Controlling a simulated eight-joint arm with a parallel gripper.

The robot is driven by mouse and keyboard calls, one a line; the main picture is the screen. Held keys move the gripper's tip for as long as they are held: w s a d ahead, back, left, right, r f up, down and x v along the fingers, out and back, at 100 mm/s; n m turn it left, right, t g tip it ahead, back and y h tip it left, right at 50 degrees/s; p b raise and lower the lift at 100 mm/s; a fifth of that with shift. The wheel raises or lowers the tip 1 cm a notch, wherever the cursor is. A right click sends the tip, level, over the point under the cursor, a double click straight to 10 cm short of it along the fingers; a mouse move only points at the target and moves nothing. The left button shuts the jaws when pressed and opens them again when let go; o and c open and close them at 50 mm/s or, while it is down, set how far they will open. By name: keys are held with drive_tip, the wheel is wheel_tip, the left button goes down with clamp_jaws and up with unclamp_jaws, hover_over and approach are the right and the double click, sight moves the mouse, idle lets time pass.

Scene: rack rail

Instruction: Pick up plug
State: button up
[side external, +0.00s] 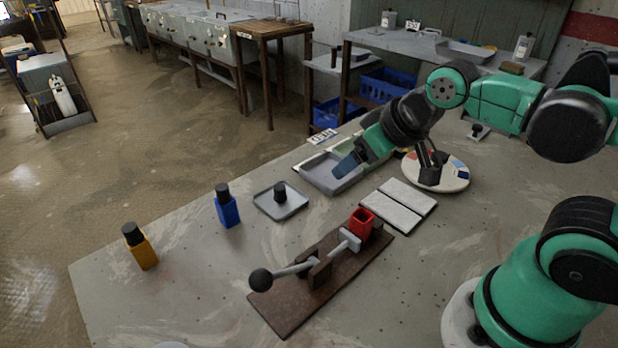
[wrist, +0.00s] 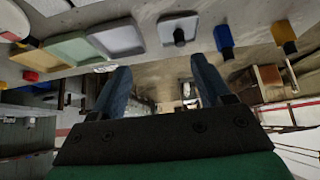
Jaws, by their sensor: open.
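No label marks which piece is the plug. A short dark cylindrical piece (side external: 280,192) stands on a small grey tray (side external: 294,208); it also shows in the wrist view (wrist: 179,38). A blue block with a black top (side external: 228,209) and a yellow block with a black top (side external: 145,254) stand to its left. A red hollow piece (side external: 361,222) sits at the right end of a clamp with a lever on a brown base (side external: 283,311). My gripper (side external: 347,166) is above the grey bins, apart from these pieces. In the wrist view its two blue fingers (wrist: 160,66) are spread, with nothing between them.
Shallow bins (side external: 322,182) lie below my gripper. Two pale flat plates (side external: 393,211) and a round white turntable (side external: 455,179) with coloured patches are to the right. The front left of the table is mostly clear; its left edge drops to the floor.

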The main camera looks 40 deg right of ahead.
drive_tip(key=m+g, duration=0.3)
drive_tip(key=g, duration=0.4)
hover_over(279, 187)
wheel_tip(279, 187, down, 6)
drive_tip(key=shift+s+d+f, duration=0.1)
drive_tip(key=shift+s+f, duration=0.05)
drive_tip(key=shift+f, duration=0.05)
drive_tip(key=shift+w+f+m, duration=0.2)
drive_tip(key=shift+f+m, duration=0.1)
drive_tip(key=shift+f, duration=2.9)
clamp_jaws()
